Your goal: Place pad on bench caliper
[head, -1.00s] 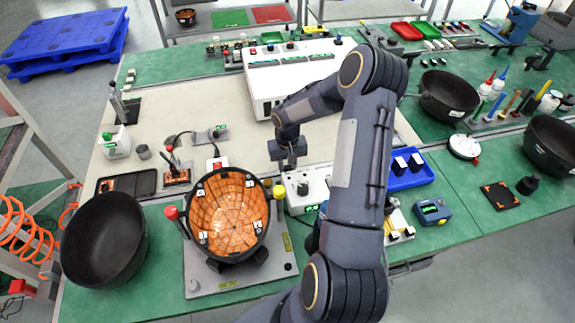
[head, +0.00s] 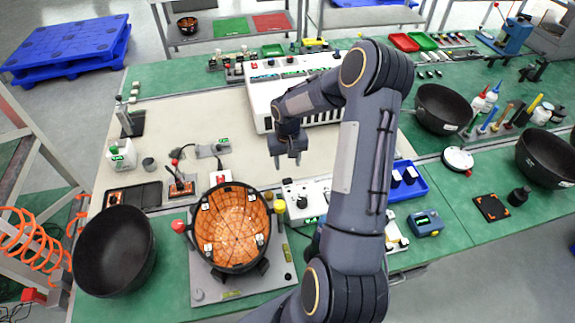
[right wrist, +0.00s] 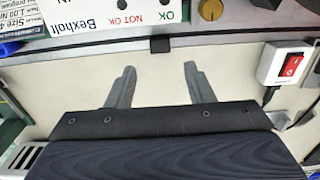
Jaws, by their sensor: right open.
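My right gripper (head: 288,163) is open and empty, above the beige mat behind the white knob box. Its two fingers also show in the right wrist view (right wrist: 159,88), apart, with only bare mat between them. I cannot surely tell which item is the pad; small dark blocks with white faces (head: 397,181) stand in a blue tray (head: 423,187) right of my arm. A small grey device with a green display (head: 213,149) lies on the mat left of the gripper; it may be the bench caliper. My left gripper is out of view.
An orange-lined bowl (head: 232,225) stands in a fixture at the front. The white knob box (head: 302,203) and a red-switch box (head: 220,179) sit near the gripper. A long white unit (head: 262,92) stands behind. The mat's left middle is mostly free.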

